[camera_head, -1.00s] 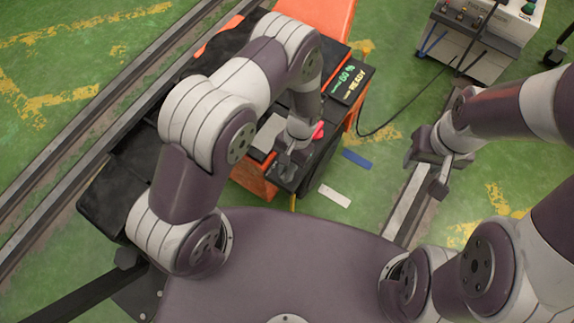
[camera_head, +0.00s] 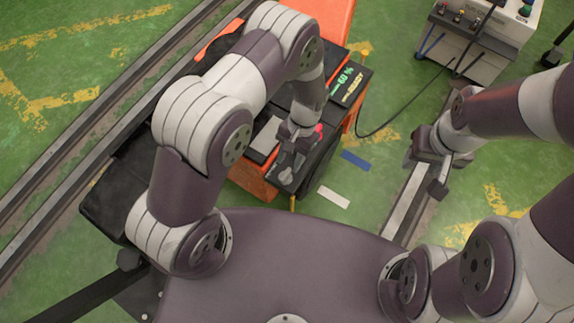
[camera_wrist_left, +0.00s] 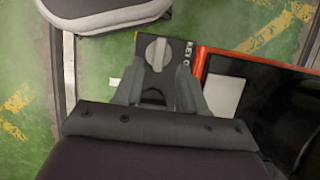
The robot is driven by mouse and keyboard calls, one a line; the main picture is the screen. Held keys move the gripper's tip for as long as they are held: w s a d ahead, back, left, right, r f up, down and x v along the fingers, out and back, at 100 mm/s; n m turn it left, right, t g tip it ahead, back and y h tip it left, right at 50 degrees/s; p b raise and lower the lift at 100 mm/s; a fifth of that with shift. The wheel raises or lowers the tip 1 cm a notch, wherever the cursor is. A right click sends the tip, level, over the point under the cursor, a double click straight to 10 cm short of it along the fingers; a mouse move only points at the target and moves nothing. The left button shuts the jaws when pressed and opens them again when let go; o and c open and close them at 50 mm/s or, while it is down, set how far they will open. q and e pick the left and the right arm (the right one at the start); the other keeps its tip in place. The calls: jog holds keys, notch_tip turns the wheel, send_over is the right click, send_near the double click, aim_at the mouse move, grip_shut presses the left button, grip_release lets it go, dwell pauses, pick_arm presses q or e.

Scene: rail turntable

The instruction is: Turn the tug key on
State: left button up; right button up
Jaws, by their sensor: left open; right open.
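The tug (camera_head: 255,185) is a black and orange vehicle under my left arm. Its key (camera_wrist_left: 157,52) is a grey knob on a dark panel, seen in the left wrist view with part of a "KEY" label beside it. The key's bar looks roughly upright in that view. My left gripper (camera_head: 291,156) is over the tug's control panel. In the left wrist view its open fingers (camera_wrist_left: 158,80) lie to both sides just below the key, apart from it as far as I can tell. My right gripper (camera_head: 432,168) is open and empty, away from the tug at the right.
A tug display (camera_head: 350,85) shows green and yellow text, including "60 %". A red knob (camera_head: 319,131) sits close by my left gripper. A pale cabinet (camera_head: 480,35) with a cable stands at the top right. Rails (camera_head: 90,125) run along the left; green floor lies between.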

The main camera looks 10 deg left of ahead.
pick_arm(q)
jog(key=p+v, duration=0.1)
jog(key=v, duration=0.6)
jog(key=shift+r, duration=0.35)
jog(key=shift+w, duration=0.1)
